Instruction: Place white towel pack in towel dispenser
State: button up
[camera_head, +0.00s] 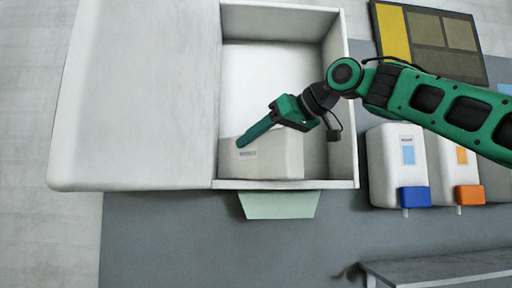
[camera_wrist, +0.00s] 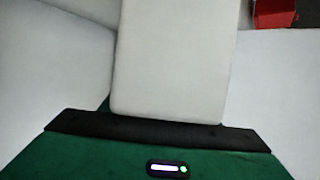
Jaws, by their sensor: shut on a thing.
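The white towel pack (camera_head: 275,158) is a pale block with a small label, low inside the open white towel dispenser (camera_head: 342,120). My gripper (camera_head: 240,144) reaches in from the right and is shut on the pack at its left end, by the label. In the wrist view the pack (camera_wrist: 172,60) rises as a flat pale slab from between the dark jaw edges. Pale walls stand on both sides of it. The dispenser's lid (camera_head: 140,90) stands open to the left. I cannot tell whether the pack touches the dispenser's bottom.
Two white dispensers, one with a blue part (camera_head: 415,197) and one with an orange part (camera_head: 467,194), hang right of the towel dispenser. A yellow and brown board (camera_head: 430,40) is at the top right. A grey shelf or bench (camera_head: 440,268) is at the bottom right.

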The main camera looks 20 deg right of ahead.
jog(key=shift+f, duration=0.1)
jog(key=o, duration=1.3)
jog(key=shift+s+d+r, duration=0.2)
jog(key=shift+s+r, duration=0.05)
jog(key=shift+r, duration=0.05)
jog(key=v, duration=1.1)
jog(key=shift+s+d, duration=0.1)
jog(key=shift+s, duration=0.1)
jog(key=shift+s, duration=0.1)
